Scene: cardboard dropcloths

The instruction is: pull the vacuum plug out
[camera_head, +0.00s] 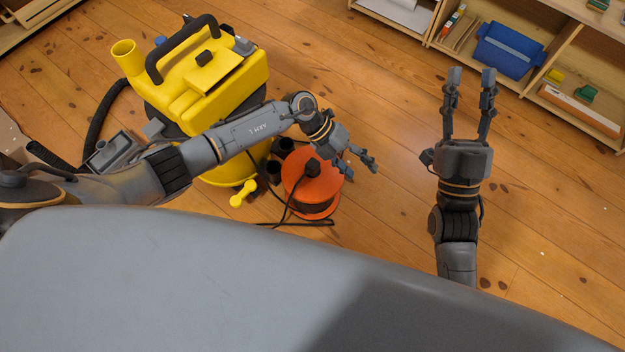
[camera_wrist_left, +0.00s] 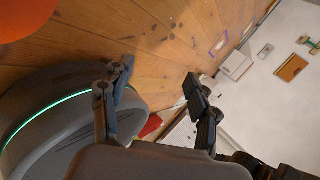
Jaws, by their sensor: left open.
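The yellow vacuum (camera_head: 235,85) with a black handle stands on the floor at the left in the head view. An orange cable reel (camera_head: 322,186) stands to its lower right. A black plug (camera_head: 312,167) sits on the reel's top face, with a dark cable running down from it. My left gripper (camera_head: 360,167) is open and empty just right of the plug, apart from it. In the left wrist view my left gripper (camera_wrist_left: 158,80) has nothing between its fingers, and an orange edge of the reel (camera_wrist_left: 22,18) shows. My right gripper (camera_head: 471,78) is open and empty over the floor.
A wooden shelf (camera_head: 562,72) with a blue bin (camera_head: 508,50) stands at the upper right. A black hose (camera_head: 98,122) curves at the vacuum's left. The wooden floor between my grippers is clear.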

